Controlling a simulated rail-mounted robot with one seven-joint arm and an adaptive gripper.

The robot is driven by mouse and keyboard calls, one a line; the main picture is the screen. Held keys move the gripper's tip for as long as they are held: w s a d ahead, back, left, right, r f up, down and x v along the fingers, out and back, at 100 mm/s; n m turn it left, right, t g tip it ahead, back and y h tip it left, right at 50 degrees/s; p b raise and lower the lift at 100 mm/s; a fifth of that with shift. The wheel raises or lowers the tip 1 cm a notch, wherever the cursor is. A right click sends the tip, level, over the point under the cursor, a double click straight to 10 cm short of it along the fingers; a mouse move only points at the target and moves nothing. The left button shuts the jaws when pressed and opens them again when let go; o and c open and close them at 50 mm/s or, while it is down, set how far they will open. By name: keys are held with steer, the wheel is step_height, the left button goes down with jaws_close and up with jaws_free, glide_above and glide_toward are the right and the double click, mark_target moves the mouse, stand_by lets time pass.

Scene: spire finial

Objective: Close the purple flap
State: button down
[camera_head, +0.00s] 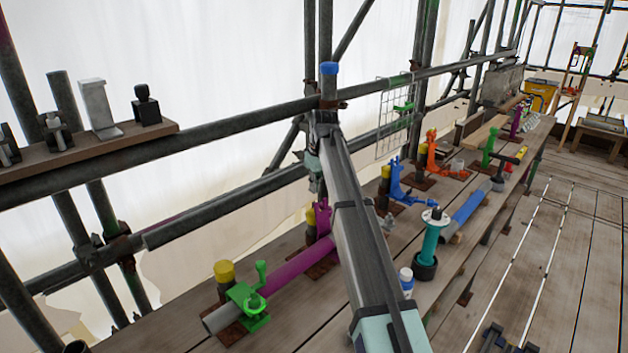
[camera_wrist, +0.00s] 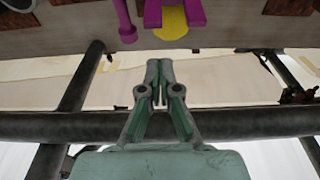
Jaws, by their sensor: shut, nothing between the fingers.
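The purple flap (camera_head: 322,216) is part of a purple clamp on the plank bench, standing raised behind the purple pipe (camera_head: 298,262) in the head view. My arm partly hides this clamp. In the wrist view the purple clamp part (camera_wrist: 174,12) shows at the top edge, cut off, with a purple rod with a knob (camera_wrist: 125,22) to its left. My gripper (camera_wrist: 158,64) is shut and empty, below these parts in the picture and apart from them. In the head view my gripper (camera_head: 315,182) is small and partly hidden, just above the purple flap.
A scaffold rail (camera_head: 225,122) runs behind my gripper, with a mesh panel (camera_head: 394,118) to the right. A green clamp (camera_head: 250,304), a blue clamp (camera_head: 400,182) and an orange clamp (camera_head: 432,154) stand along the bench. A teal cylinder (camera_head: 431,245) stands to the right of my arm.

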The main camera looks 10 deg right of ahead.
mark_target(321, 203)
steer(key=f+p, duration=0.1)
steer(key=s+f+p, duration=0.1)
steer(key=f, duration=0.1)
steer(key=d+f+p, duration=0.1)
steer(key=f, duration=0.1)
steer(key=shift+s+d, duration=0.1)
steer(key=shift+s, duration=0.3)
steer(key=shift+s+d+f, duration=0.1)
steer(key=shift+s+d, duration=0.2)
